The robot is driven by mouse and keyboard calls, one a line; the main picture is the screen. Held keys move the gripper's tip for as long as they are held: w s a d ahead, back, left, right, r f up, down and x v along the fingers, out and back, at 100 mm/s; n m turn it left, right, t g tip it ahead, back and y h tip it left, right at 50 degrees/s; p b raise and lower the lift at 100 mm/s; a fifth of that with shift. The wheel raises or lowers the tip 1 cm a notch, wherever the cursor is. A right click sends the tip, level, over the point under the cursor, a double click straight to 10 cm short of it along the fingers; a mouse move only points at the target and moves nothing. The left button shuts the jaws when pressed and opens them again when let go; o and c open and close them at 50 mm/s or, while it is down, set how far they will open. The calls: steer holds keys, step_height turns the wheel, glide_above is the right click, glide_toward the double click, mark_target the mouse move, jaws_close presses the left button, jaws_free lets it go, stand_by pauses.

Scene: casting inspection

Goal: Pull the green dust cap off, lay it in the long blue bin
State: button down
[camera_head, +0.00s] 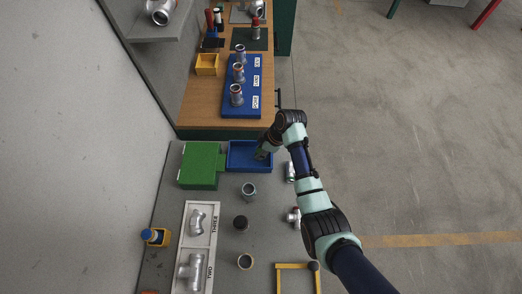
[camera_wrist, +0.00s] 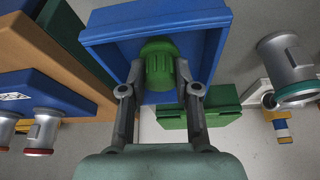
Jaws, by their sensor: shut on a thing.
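The green dust cap (camera_wrist: 159,62) is between the two fingers of my gripper (camera_wrist: 160,85) in the wrist view, and the gripper is shut on it. Behind the cap in that view is the blue bin (camera_wrist: 108,38). In the head view the blue bin (camera_head: 239,153) stands right of a green box, and my gripper (camera_head: 261,154) is over its right part. The cap is hard to make out in the head view. I cannot tell whether it touches the bin floor.
The green box (camera_head: 199,165) stands close left of the bin. A grey casting (camera_head: 249,190) stands in front of it. A white tray (camera_head: 187,225) with castings lies front left. A blue board (camera_head: 228,108) with several castings lies on the wooden table behind.

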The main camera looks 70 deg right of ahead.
steer(key=shift+f+b, duration=0.5)
steer(key=shift+f, duration=0.25)
steer(key=c, duration=0.8)
jaws_free()
steer(key=shift+o, duration=0.2)
steer(key=shift+r, duration=0.1)
steer(key=v, duration=1.2)
